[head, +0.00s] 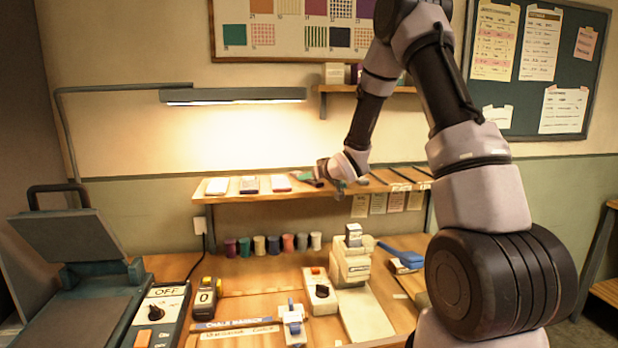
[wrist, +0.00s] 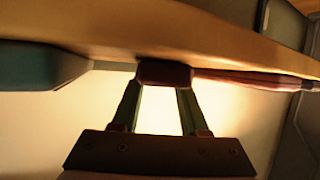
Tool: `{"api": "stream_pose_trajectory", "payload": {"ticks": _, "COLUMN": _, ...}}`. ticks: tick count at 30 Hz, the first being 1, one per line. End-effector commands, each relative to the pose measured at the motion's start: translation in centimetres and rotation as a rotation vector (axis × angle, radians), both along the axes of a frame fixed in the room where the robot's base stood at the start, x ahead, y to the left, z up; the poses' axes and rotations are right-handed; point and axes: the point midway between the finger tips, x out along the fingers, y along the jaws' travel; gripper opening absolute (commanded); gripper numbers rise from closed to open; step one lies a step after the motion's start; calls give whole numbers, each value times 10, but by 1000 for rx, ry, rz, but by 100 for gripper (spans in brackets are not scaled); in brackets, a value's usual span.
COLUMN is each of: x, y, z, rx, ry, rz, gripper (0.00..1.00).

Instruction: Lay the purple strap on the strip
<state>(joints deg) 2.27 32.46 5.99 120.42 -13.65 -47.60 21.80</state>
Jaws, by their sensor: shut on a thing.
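My gripper (head: 337,182) is at the shelf (head: 235,194) on the back wall, near the middle of its length. In the wrist view, its two fingers (wrist: 162,85) are shut on a dark maroon-purple piece, which looks like the purple strap (wrist: 240,77). The piece runs to the right from the fingers, close along the shelf edge. I cannot tell whether it touches the shelf. Several narrow dark strips (head: 400,175) lie on the shelf to the right of my gripper. I cannot tell which one is the task's strip.
A teal piece (wrist: 40,66) is left of the fingers in the wrist view. Pale-topped blocks (head: 217,186) sit on the shelf's left. Below, spools (head: 274,245), a press (head: 68,240) and a cream device (head: 351,262) stand on the bench. A lamp (head: 233,95) hangs above.

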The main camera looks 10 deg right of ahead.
Motion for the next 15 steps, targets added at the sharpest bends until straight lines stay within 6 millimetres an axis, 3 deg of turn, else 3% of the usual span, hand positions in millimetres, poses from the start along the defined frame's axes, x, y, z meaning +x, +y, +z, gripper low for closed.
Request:
{"api": "stream_pose_trajectory", "payload": {"ticks": 7, "x": 0, "y": 0, "z": -2, "rx": 0, "ry": 0, "rz": 1, "gripper": 0}}
{"api": "stream_pose_trajectory", "payload": {"ticks": 8, "x": 0, "y": 0, "z": -2, "rx": 0, "ry": 0, "rz": 1, "gripper": 48}}
{"api": "stream_pose_trajectory", "payload": {"ticks": 10, "x": 0, "y": 0, "z": -2, "rx": 0, "ry": -1, "rz": 1, "gripper": 74}}
{"api": "stream_pose_trajectory", "payload": {"ticks": 15, "x": 0, "y": 0, "z": -2, "rx": 0, "ry": -1, "rz": 1, "gripper": 74}}
